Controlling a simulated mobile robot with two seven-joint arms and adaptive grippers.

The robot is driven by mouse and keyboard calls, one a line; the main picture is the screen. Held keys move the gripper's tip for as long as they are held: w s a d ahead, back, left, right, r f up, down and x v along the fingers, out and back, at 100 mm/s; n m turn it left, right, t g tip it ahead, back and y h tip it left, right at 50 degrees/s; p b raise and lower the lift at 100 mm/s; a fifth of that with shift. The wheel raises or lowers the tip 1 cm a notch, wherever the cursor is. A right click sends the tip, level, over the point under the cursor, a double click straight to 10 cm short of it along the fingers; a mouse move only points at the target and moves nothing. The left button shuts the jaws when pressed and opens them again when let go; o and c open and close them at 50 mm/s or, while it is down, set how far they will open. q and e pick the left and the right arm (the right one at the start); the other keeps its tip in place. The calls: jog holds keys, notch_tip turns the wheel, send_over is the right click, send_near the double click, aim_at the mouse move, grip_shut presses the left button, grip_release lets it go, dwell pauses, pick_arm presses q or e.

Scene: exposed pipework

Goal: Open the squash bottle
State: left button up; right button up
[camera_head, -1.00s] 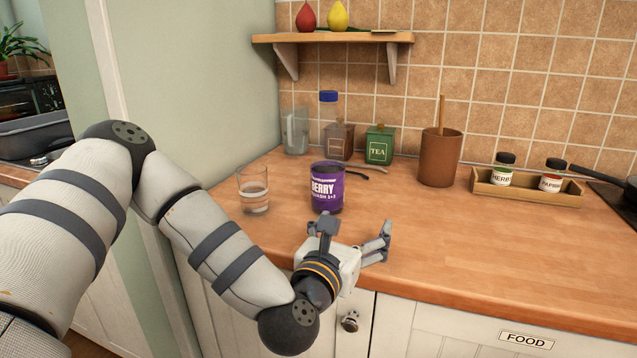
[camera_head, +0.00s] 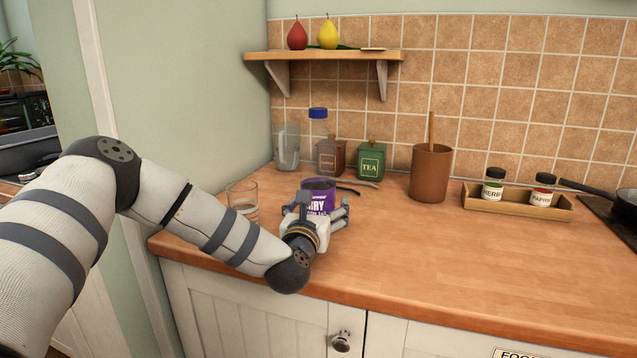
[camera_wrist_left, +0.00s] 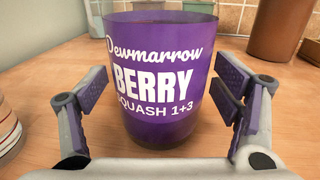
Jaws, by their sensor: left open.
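The squash bottle (camera_head: 317,190) stands upright on the worktop, with a purple label reading BERRY SQUASH. A clear upper part and a blue cap (camera_head: 318,113) show in line above the label. In the left wrist view the bottle (camera_wrist_left: 160,85) fills the middle; its cap is out of that view. My left gripper (camera_head: 323,207) is open at the near side of the bottle, low at label height. In the wrist view one finger is on each side of the label, with nothing gripped. My right gripper is not in view.
An empty glass (camera_head: 286,148), a brown jar (camera_head: 338,157) and a green TEA tin (camera_head: 371,162) are behind. A brown pot (camera_head: 430,173) and spice tray (camera_head: 517,204) stand right. The front right worktop is clear.

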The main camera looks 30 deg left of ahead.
aim_at(330, 170)
pick_arm(q)
jog(key=shift+r, duration=0.1)
jog(key=c, duration=1.6)
notch_tip(330, 170, up, 3)
jog(key=shift+r, duration=0.2)
jog(key=d+r, duration=0.1)
jog(key=s+d+r, duration=0.1)
jog(key=r, duration=0.1)
jog(key=s+d+r, duration=0.1)
jog(key=r, duration=0.1)
jog(key=shift+d+p, duration=0.3)
jog(key=shift+p, duration=0.1)
jog(key=s+d+r, duration=0.1)
jog(key=d, duration=0.2)
jog(key=s+d+r, duration=0.2)
jog(key=d, duration=0.1)
jog(key=s+d+r, duration=0.1)
jog(key=d, duration=0.2)
jog(key=shift+s+r, duration=0.3)
jog(key=shift+r, duration=0.05)
jog(key=o, duration=0.7)
jog(key=c, duration=0.9)
